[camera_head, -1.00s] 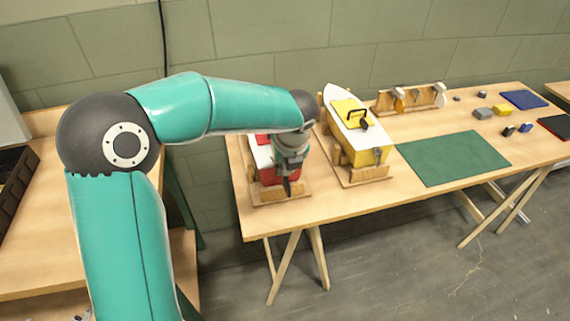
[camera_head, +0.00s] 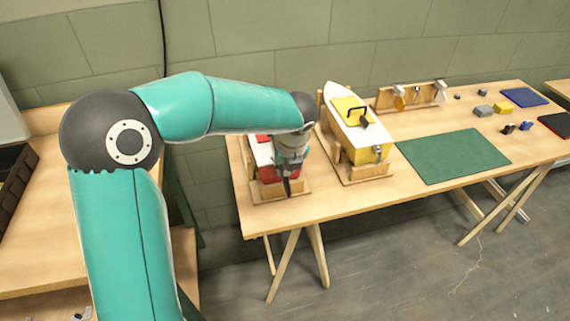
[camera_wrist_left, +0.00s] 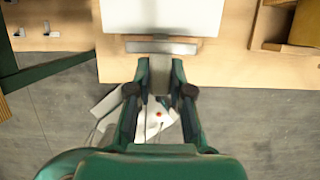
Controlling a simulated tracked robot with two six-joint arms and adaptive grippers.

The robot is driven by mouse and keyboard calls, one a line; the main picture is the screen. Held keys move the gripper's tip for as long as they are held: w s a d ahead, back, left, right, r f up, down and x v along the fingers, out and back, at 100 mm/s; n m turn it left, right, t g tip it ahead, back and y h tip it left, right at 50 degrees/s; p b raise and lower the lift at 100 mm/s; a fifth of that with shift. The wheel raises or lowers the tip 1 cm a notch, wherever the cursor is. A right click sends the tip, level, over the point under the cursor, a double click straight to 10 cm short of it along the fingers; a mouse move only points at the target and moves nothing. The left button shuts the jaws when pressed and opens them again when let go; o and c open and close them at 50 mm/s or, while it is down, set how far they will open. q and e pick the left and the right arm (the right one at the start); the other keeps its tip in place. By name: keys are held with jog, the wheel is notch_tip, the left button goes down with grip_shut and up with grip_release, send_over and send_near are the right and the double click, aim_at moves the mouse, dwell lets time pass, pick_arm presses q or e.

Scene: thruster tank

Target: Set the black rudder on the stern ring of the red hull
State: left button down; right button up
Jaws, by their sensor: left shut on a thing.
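The red hull (camera_head: 254,171) stands in a wooden cradle at the near left end of the table, its white deck partly hidden by my left arm. My left gripper (camera_head: 288,178) is at the hull's stern end, pointing down and shut on the black rudder (camera_head: 287,188), which shows as a small dark upright piece below the fingers. The fingers also show in the left wrist view (camera_wrist_left: 160,72), close together below a grey bar and a white surface. The stern ring is hidden behind the gripper; I cannot tell whether the rudder touches it. My right gripper is out of view.
A yellow hull (camera_head: 357,130) in its own cradle stands close to the right of the red one. A wooden rack (camera_head: 384,101) stands behind. A green mat (camera_head: 455,157) lies bare to the right, with several small blocks and a blue tray (camera_head: 524,97) beyond.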

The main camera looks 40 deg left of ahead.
pick_arm(q)
jog(key=shift+f, duration=0.1)
jog(key=c, duration=1)
grip_release()
jog(key=shift+r+p, duration=3.95)
jog(key=shift+r, duration=0.1)
